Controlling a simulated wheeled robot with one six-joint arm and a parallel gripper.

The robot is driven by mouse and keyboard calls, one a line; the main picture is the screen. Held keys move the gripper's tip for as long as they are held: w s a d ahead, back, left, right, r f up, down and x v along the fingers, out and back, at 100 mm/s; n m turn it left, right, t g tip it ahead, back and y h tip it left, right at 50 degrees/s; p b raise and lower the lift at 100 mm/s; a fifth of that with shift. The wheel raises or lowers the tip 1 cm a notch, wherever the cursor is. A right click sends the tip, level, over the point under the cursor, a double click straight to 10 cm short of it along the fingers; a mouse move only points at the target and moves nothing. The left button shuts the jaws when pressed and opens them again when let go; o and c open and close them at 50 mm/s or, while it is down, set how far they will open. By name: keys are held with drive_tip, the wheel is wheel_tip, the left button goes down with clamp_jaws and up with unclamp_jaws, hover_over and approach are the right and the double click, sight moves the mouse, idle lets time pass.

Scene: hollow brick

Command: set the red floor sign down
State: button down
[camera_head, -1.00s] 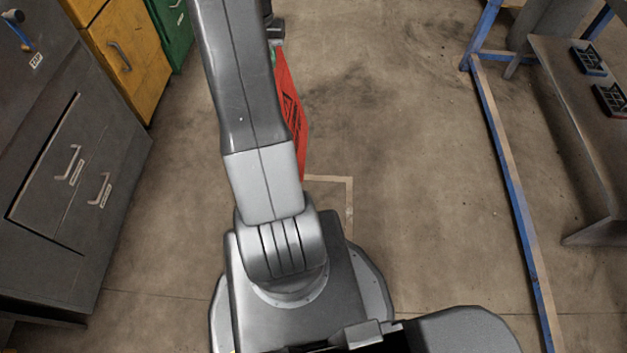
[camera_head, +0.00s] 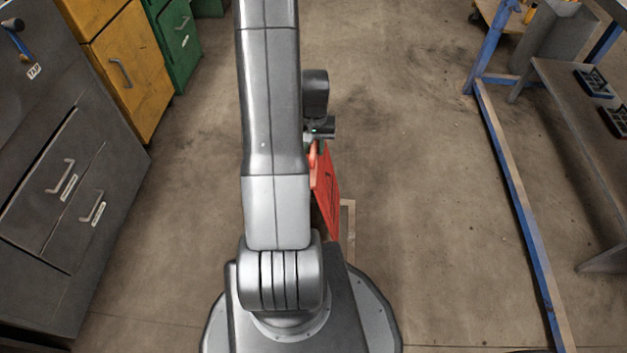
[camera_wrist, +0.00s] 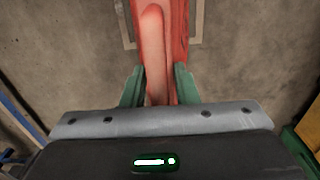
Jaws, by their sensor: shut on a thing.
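The red floor sign (camera_head: 326,195) hangs just right of my arm in the head view, partly hidden behind the arm. Its red top part (camera_wrist: 172,45) fills the upper middle of the wrist view, between the two green fingers. My gripper (camera_wrist: 160,88) is shut on the sign near its top. In the head view the gripper is mostly hidden by the arm. A pale outlined square (camera_head: 347,215) is marked on the floor, partly behind the sign. I cannot tell whether the sign's lower edge touches the floor.
Grey drawers (camera_head: 60,190), a yellow cabinet (camera_head: 122,70) and a green cabinet (camera_head: 178,40) stand along the left. A blue frame (camera_head: 515,205) runs along the floor at right, beside a grey bench (camera_head: 570,120). The floor between is clear.

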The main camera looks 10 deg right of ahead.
wheel_tip(320, 180, down, 7)
drive_tip(key=b, duration=0.1)
drive_tip(key=shift+r+b, duration=0.2)
drive_tip(key=shift+b, duration=0.2)
drive_tip(key=shift+f, duration=0.1)
drive_tip(key=c, duration=1.1)
unclamp_jaws()
wheel_tip(320, 180, up, 12)
drive_tip(key=p, duration=0.4)
